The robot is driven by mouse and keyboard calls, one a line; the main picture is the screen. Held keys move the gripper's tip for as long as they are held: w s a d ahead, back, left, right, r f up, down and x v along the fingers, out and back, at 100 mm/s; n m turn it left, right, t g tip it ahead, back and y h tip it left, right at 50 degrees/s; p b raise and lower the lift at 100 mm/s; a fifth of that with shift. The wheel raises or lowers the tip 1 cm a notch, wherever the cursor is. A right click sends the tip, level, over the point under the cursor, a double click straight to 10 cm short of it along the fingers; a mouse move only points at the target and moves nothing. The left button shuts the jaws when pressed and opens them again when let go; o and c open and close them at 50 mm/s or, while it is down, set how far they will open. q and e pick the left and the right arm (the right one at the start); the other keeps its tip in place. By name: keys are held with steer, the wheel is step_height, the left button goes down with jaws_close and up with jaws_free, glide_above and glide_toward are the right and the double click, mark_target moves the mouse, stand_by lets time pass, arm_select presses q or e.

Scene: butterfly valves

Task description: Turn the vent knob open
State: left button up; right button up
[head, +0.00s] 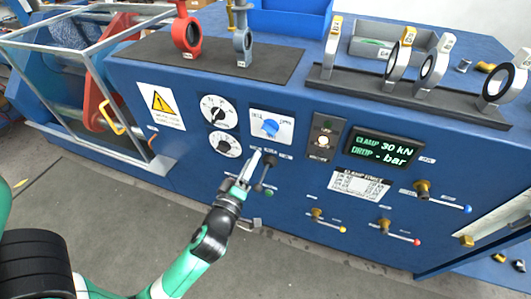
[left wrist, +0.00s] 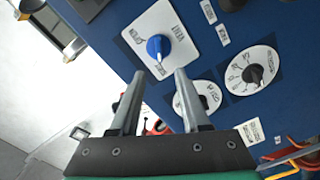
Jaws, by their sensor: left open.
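A blue knob (head: 270,127) sits on a white square plate (head: 286,120) on the front of the blue machine panel. Its small labels are too blurred to read, so I cannot confirm which one says vent. My left gripper (head: 264,157) is open and empty, in front of the panel just below the plate. In the left wrist view the blue knob (left wrist: 157,47) on its white plate (left wrist: 182,38) lies beyond the two fingertips (left wrist: 160,76), roughly in line with the gap between them. The fingers look apart from the knob. My right gripper is out of view.
Two round white dials with black knobs, the upper (head: 218,111) and the lower (head: 225,145), are left of the plate. A switch box (head: 323,138) and a display (head: 384,150) are to the right. Levers (head: 440,195) jut out at lower right.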

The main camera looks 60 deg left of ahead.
mark_target(267, 133)
arm_select(q)
steer(key=x, duration=1.2)
steer(key=shift+d, duration=0.1)
steer(key=shift+c, duration=0.3)
jaws_close()
